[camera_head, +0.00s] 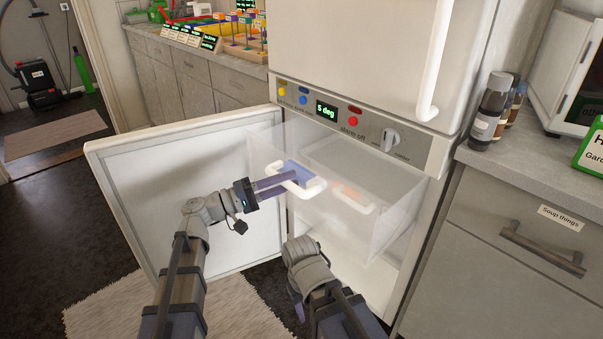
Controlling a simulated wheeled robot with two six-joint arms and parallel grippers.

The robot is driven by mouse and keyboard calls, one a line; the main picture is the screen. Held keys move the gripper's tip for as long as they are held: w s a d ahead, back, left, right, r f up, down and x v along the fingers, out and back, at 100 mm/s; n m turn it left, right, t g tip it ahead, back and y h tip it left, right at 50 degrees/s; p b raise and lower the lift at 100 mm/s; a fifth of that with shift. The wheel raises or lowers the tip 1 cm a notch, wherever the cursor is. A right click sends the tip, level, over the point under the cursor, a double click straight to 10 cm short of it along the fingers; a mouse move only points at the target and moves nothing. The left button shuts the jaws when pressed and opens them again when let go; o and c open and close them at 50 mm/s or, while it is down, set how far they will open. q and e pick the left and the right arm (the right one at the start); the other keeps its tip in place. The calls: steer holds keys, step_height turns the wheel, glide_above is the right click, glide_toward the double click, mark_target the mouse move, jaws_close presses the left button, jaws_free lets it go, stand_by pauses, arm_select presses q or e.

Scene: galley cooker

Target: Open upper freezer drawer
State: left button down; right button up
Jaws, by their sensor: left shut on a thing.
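The upper freezer drawer (345,215) is a clear, see-through box under the control panel. It appears to stand partly out of the freezer, with a blue thing (297,171) and a faint orange thing (350,193) showing through it. A white handle (312,190) is on its front. My left gripper (292,182) reaches in from the left and is shut on this handle. The freezer door (130,190) stands wide open to the left. My right arm is folded low in front of the freezer, and its jaws do not show clearly.
The control panel (350,122) with its knob and green display sits above the drawer, below a closed upper door (370,50). A counter (540,160) with bottles (490,112) is at the right. A pale rug (240,312) lies on the dark floor beneath the open door.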

arm_select(q)
steer(key=shift+s+a, duration=0.65)
steer(key=shift+a, duration=0.25)
steer(key=c, duration=0.7)
jaws_free()
steer(key=shift+b+v, duration=0.65)
steer(key=shift+v, duration=3.25)
